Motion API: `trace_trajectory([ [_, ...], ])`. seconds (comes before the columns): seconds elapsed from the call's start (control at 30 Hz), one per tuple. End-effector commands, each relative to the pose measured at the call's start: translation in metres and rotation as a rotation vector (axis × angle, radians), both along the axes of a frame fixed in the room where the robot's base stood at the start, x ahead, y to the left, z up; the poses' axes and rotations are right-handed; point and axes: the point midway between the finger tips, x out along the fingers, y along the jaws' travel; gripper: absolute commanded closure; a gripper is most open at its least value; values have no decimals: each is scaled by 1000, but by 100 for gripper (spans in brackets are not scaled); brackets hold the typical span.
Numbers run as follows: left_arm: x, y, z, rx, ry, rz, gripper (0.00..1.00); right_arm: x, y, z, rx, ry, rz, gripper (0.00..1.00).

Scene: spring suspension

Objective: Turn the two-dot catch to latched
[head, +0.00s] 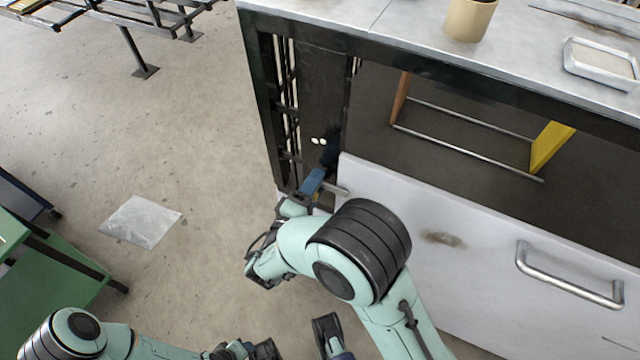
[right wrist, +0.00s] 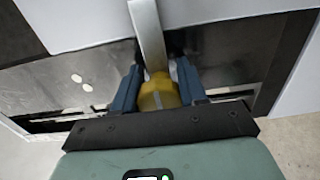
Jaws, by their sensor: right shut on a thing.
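The two-dot catch has a yellow hub (right wrist: 158,94) with a flat metal lever (right wrist: 146,32) running up from it in the right wrist view. Two white dots (right wrist: 82,82) mark the dark panel beside it; they also show in the head view (head: 319,141). My right gripper (right wrist: 158,88) is shut on the yellow hub, one blue finger on each side. In the head view, my right gripper (head: 314,184) is at the cabinet's front left, and the lever (head: 338,189) points right over the white drawer front's edge. My left gripper (head: 290,345) is cut off by the bottom edge.
The white drawer front (head: 480,240) has a bar handle (head: 570,280). The bench top (head: 340,14) holds a tan cup (head: 470,18) and a shallow tray (head: 602,62). A yellow-ended frame (head: 550,146) lies inside the cabinet. A plastic sheet (head: 141,221) lies on the floor, left.

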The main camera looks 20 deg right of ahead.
Motion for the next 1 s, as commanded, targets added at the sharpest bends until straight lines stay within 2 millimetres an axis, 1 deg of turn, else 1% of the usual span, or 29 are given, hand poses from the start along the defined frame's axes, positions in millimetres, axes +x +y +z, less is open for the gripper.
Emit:
trace_trajectory([
  [0.5,3,2,-2,4,-7,3,57,-1,2,-1,13,-12,-2,100],
  [0.53,3,2,-2,4,-7,3,57,-1,2,-1,13,-12,-2,52],
  [0.6,3,1,-2,4,-7,3,57,-1,2,-1,13,-12,-2,33],
  [0.87,3,1,-2,4,-6,3,57,0,2,0,12,-12,-1,33],
  [1.0,2,1,-1,2,-5,2,57,-5,8,0,11,-12,1,33],
])
